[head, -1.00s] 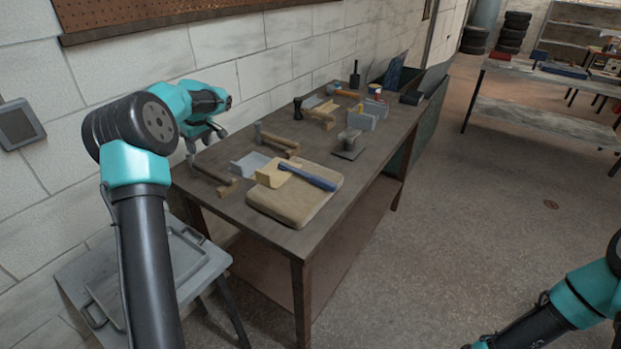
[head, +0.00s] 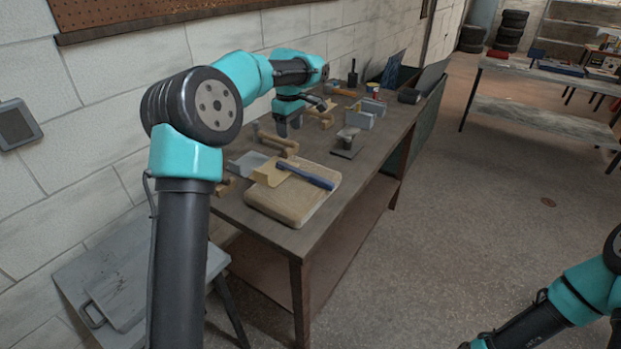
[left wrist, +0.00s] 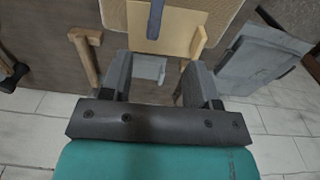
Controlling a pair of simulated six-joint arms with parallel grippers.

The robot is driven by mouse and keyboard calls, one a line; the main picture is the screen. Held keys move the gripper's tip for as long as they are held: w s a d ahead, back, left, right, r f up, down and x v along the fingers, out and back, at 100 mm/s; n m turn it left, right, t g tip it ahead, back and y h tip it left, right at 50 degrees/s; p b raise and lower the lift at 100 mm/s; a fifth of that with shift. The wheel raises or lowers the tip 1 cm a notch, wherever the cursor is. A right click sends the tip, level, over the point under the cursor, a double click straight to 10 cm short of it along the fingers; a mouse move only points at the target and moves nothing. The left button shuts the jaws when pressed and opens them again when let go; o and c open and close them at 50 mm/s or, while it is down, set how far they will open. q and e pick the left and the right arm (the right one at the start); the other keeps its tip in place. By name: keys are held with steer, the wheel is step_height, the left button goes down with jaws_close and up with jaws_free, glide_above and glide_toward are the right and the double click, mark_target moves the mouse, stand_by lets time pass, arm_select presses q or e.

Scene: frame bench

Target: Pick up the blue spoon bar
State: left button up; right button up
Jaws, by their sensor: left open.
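The blue spoon bar (head: 308,177) lies across a cream bracket (head: 267,175) and over a thick tan board (head: 290,205) near the front of the bench. In the left wrist view the bar (left wrist: 155,18) shows at the top centre, its end over the cream bracket (left wrist: 176,40). My left gripper (head: 288,124) is above the bench, farther back than the bar and apart from it. In the left wrist view its jaws (left wrist: 160,80) are open and empty. My right arm shows at the lower right, but its gripper is out of view.
A grey bracket (head: 247,163) stands beside the cream one. Wooden clamp pieces (head: 276,143) lie behind it. A trowel-like tool (head: 347,146) and a grey box (head: 362,118) are farther along the bench (head: 325,235). A wall borders its left side.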

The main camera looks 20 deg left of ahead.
arm_select(q)
step_height(320, 180, up, 2)
glide_above(311, 174)
steer(key=shift+w, duration=0.1)
step_height(311, 174, down, 12)
steer(key=shift+a+f, duration=0.1)
stand_by(0.5)
steer(key=shift+f, duration=2.65)
steer(key=shift+c, duration=0.2)
jaws_close()
